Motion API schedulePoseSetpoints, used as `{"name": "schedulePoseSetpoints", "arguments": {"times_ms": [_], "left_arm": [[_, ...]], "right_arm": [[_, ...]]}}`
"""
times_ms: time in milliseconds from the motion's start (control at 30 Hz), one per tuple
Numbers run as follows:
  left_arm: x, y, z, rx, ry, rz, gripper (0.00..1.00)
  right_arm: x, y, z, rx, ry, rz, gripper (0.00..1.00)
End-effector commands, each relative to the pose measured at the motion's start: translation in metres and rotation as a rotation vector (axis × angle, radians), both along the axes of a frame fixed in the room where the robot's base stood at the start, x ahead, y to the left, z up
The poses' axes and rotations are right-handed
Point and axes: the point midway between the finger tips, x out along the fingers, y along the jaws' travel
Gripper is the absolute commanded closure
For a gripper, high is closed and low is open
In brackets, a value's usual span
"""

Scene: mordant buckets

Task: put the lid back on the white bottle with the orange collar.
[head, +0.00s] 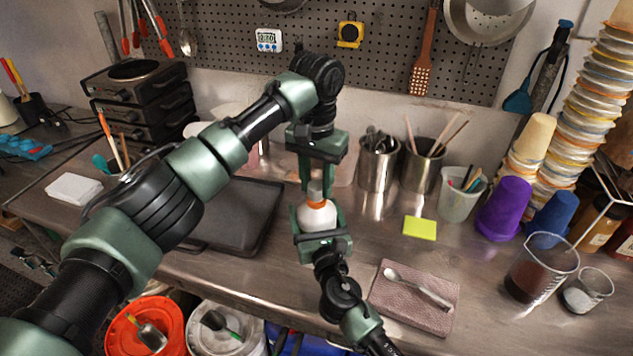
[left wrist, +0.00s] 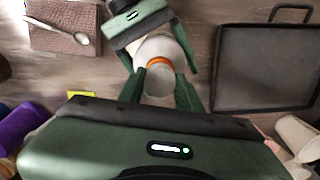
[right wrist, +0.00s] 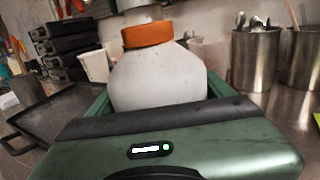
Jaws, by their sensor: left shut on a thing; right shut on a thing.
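The white bottle (head: 317,217) with its orange collar (head: 316,204) stands upright in the middle of the bench. My right gripper (head: 320,238) is shut on its body from the front; the bottle fills the middle of the right wrist view (right wrist: 158,80). My left gripper (head: 315,186) points down from above, its fingers shut on a small pale lid (left wrist: 160,82) straight over the collar. The lid's lower edge shows just above the orange collar in the right wrist view (right wrist: 138,5). I cannot tell whether the lid is seated or only close above the neck.
A dark tray (head: 238,215) lies left of the bottle. Steel utensil cups (head: 377,165) stand behind. A yellow pad (head: 420,228) and a folded cloth (head: 390,300) with a spoon lie to the right. Buckets (head: 150,320) stand below the front edge.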

Motion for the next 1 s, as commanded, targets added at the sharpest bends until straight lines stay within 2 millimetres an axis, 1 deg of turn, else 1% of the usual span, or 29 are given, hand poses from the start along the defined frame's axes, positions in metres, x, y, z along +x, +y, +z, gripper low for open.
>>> {"name": "schedulePoseSetpoints", "arguments": {"times_ms": [100, 500, 567, 700, 733, 767, 800, 833, 1000], "left_arm": [[0.0, 0.0004, -0.0007, 0.0, 0.001, -0.239, 1.0], [0.0002, 0.0001, -0.0007, 0.001, -0.001, -1.055, 1.0], [0.0001, 0.0002, -0.0007, 0.001, -0.001, -1.145, 1.0], [0.0002, 0.0001, -0.0007, 0.001, -0.001, -1.144, 1.0], [0.0002, 0.0001, -0.0007, 0.001, -0.001, -1.144, 0.63], [0.0002, 0.0001, -0.0007, 0.001, -0.001, -1.144, 0.55], [0.0002, 0.0001, -0.0007, 0.001, -0.001, -1.143, 0.44], [0.0002, 0.0001, -0.0007, 0.001, -0.001, -1.143, 0.41], [0.0001, 0.0, -0.0007, 0.001, -0.001, -1.142, 0.41]], "right_arm": [[0.0, -0.0007, -0.0007, 0.0, 0.001, -0.001, 1.0], [0.0, -0.0007, -0.0007, 0.0, 0.001, -0.001, 1.0], [0.0, -0.0007, -0.0006, 0.0, 0.001, -0.001, 1.0], [0.0, -0.0007, -0.0006, 0.0, 0.001, -0.001, 1.0], [0.0, -0.0007, -0.0006, 0.0, 0.001, -0.001, 1.0], [0.0, -0.0007, -0.0006, 0.0, 0.001, -0.001, 1.0], [0.0, -0.0007, -0.0006, 0.0, 0.001, -0.001, 1.0], [0.0, -0.0006, -0.0006, 0.0, 0.001, -0.001, 1.0], [0.0, -0.0006, -0.0006, 0.0, 0.001, -0.001, 1.0]]}}
